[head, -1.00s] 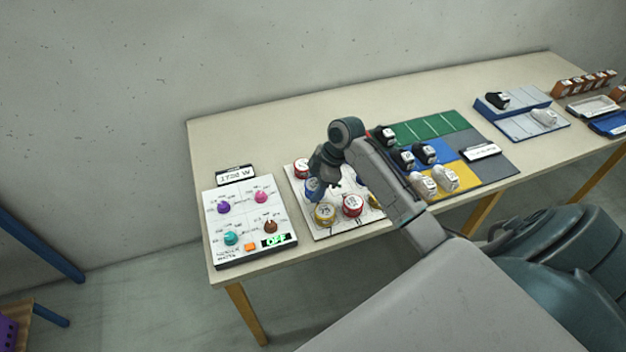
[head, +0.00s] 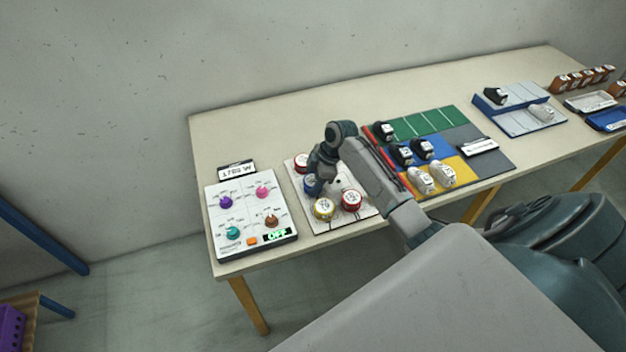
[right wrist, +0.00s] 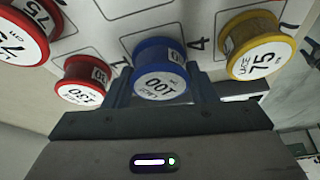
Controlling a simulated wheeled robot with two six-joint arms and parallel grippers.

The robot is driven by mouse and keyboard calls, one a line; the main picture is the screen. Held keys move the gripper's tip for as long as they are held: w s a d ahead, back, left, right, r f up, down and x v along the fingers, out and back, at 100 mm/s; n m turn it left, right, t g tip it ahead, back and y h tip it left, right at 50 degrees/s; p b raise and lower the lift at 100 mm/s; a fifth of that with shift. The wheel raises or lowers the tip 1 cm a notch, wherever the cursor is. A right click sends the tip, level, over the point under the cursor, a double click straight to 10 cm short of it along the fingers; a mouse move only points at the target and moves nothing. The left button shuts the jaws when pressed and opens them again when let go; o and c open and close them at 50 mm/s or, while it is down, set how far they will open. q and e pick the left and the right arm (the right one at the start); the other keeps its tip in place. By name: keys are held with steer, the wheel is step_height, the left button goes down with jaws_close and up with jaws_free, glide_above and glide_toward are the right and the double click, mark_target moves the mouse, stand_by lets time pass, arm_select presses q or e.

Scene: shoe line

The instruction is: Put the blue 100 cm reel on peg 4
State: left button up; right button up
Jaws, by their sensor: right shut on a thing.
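The blue reel marked 100 (right wrist: 160,62) sits between the two fingers of my right gripper in the right wrist view. My right gripper (head: 318,189) is shut on it, low over the white reel board (head: 304,220). In the head view the blue reel (head: 309,184) is partly hidden by the gripper. A printed number 4 (right wrist: 197,44) shows on the board beside it, on the yellow reel's side. The reel's underside is hidden, so I cannot tell whether it is on a peg. My left gripper is not in view.
A yellow reel (right wrist: 253,47) and a red 130 reel (right wrist: 82,82) flank the blue one. Another red reel (head: 351,200) stands nearby. A dial panel (head: 250,215) lies left of the board, and a coloured mat with shoes (head: 430,125) lies right. The table behind is clear.

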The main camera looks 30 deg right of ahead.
steer(key=shift+f, duration=0.3)
steer(key=o, duration=1)
steer(key=shift+c, duration=0.2)
steer(key=shift+r, duration=0.2)
steer(key=b+v, duration=0.4)
steer(key=v, duration=0.8)
steer(key=shift+r, duration=0.35)
steer(key=shift+s, duration=0.1)
